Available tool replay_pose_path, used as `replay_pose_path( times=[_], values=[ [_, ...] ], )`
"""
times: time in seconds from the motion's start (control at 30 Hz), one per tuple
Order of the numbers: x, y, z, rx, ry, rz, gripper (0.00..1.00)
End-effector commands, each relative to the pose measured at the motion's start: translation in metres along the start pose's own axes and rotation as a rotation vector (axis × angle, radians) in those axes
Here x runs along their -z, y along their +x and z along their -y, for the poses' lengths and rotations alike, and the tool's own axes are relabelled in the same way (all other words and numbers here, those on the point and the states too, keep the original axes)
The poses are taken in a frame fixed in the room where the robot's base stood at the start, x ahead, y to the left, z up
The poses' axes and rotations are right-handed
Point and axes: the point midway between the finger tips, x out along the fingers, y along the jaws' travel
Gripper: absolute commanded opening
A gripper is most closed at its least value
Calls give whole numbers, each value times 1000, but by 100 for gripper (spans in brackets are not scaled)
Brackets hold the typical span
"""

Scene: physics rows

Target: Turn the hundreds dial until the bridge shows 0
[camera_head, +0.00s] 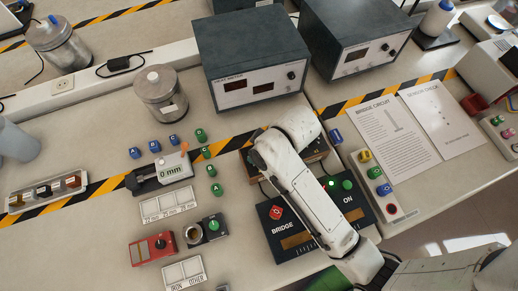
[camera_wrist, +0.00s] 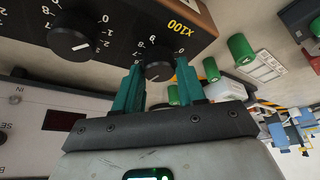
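The dial box (camera_head: 314,152) is mostly hidden behind my arm in the head view. In the wrist view its dark face (camera_wrist: 125,22) carries an inverted "X100" label. The black dial beside that label (camera_wrist: 159,68) has a white pointer line and sits between the two teal fingers of my gripper (camera_wrist: 159,72). The fingers flank the dial closely; contact cannot be made out. A second black dial (camera_wrist: 74,42) is to the left. In the head view the dark bridge unit (camera_head: 280,254) lies below the box, partly behind my arm; no reading is legible on it.
A red button (camera_head: 275,212) is on the bridge unit. Several green and blue labelled cylinders, including a green one (camera_head: 217,190), stand left of the box. A slide gauge reading "0 mm" (camera_head: 160,174) is further left. Two grey meters (camera_head: 251,60) stand behind.

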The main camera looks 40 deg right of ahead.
Motion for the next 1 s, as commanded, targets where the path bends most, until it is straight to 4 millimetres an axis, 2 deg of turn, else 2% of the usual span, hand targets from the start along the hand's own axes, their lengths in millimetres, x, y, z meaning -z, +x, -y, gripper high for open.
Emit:
replay_pose_path(
  times=[0.03,0.23,0.57,0.67,1.0],
  values=[
    [0,0,0,0,-1,-1,45],
    [0,0,0,0,-1,0,63],
    [0,-6,0,-1,0,-1,63],
    [1,-19,0,-2,0,-3,63],
    [1,-83,0,-2,-1,-3,63]
  ],
)
